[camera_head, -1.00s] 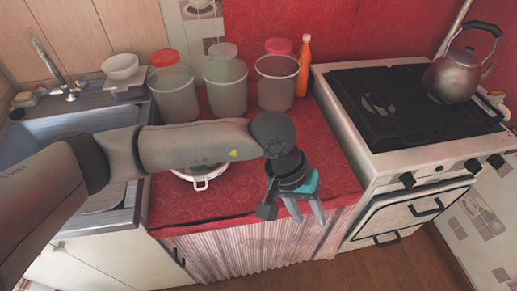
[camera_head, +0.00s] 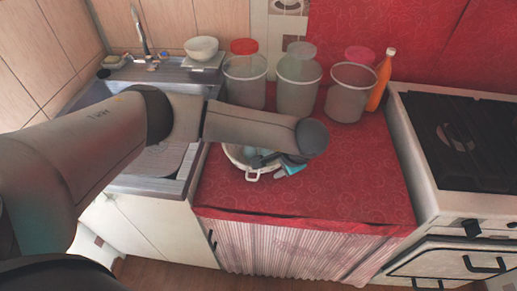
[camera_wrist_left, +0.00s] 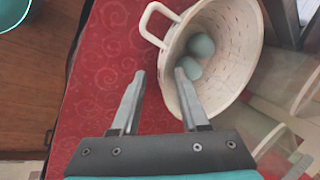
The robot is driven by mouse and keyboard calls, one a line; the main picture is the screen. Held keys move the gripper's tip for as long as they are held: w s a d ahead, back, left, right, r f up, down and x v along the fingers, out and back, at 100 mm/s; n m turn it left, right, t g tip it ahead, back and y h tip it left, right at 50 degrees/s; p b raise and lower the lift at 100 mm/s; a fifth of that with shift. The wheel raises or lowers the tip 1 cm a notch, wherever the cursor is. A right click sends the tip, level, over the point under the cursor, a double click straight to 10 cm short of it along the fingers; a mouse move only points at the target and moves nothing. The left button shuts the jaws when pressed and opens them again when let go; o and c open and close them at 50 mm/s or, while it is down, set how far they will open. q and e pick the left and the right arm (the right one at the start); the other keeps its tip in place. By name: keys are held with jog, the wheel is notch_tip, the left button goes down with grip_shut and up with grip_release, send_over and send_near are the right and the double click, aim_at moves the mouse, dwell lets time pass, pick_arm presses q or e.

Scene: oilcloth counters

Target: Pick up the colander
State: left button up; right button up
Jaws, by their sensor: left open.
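The white colander (camera_head: 251,173) stands on the red counter, partly hidden by my left forearm and gripper in the head view. In the left wrist view the colander (camera_wrist_left: 245,80) shows its pierced wall, a loop handle and pale blue-green egg-shaped things inside. My left gripper (camera_wrist_left: 159,74) is open with its fingers on either side of the near rim. One fingertip overlaps the colander's opening and the other is outside, over the red cloth. In the head view the left gripper (camera_head: 262,160) is at the colander's right front. I cannot tell whether it touches.
Three lidded jars (camera_head: 298,90) and an orange bottle (camera_head: 380,82) stand behind. The sink (camera_head: 150,145) with a white bowl (camera_head: 201,47) is left, the stove (camera_head: 450,210) right. The red counter (camera_head: 350,180) is clear to the right of the colander.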

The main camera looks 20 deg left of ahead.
aim_at(272, 168)
pick_arm(q)
jog(key=shift+w+b+x, duration=0.2)
jog(key=shift+b+x, duration=0.1)
jog(key=shift+x, duration=1.1)
jog(key=shift+w+b+x, duration=0.25)
jog(key=shift+x, duration=1.15)
jog(key=shift+d+r, duration=0.1)
grip_shut()
